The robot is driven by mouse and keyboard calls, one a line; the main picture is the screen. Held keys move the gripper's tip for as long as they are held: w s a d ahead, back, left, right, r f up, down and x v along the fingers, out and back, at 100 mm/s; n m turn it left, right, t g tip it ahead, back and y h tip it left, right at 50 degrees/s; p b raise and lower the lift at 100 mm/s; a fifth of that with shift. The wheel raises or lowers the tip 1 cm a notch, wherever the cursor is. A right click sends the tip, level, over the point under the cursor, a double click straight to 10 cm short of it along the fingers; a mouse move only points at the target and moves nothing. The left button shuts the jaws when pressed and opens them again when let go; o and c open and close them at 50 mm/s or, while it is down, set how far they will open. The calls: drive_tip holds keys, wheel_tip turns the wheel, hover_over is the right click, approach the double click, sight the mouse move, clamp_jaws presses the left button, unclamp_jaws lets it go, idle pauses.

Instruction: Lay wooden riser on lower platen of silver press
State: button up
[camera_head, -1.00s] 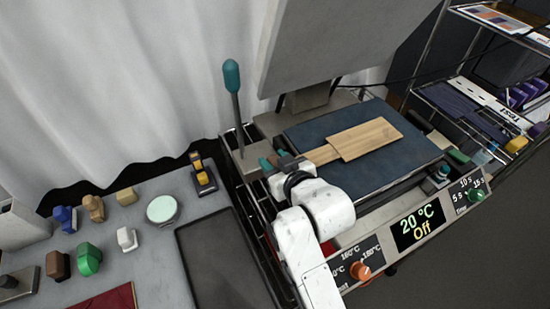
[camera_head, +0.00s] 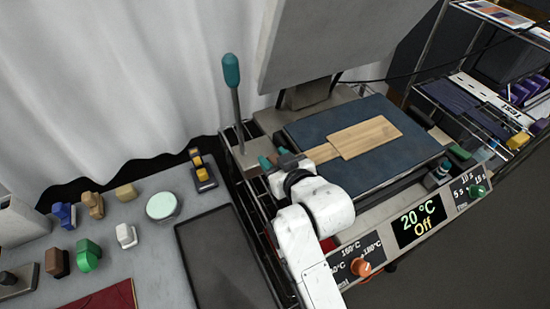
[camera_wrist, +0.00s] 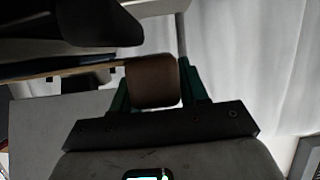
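The wooden riser (camera_head: 366,137) is a pale flat board with a narrow handle. It lies flat over the dark blue lower platen (camera_head: 405,160) of the silver press (camera_head: 345,245), within its edges in the head view. I cannot tell whether it touches the platen. My gripper (camera_head: 287,163) is at the platen's left edge, shut on the handle. In the wrist view the brown handle end (camera_wrist: 153,83) sits between the green fingers of my gripper (camera_wrist: 152,90). The tilted grey upper plate (camera_head: 340,40) stands raised behind the lower platen.
A teal-handled lever (camera_head: 232,85) rises just left of my gripper. The control panel (camera_head: 418,225) reads 20 °C and Off. A grey table (camera_head: 150,255) at left holds several stamps and a dark tray (camera_head: 225,260). A wire shelf (camera_head: 480,110) stands at right.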

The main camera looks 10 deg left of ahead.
drive_tip(key=o, duration=0.5)
drive_tip(key=shift+c, duration=0.2)
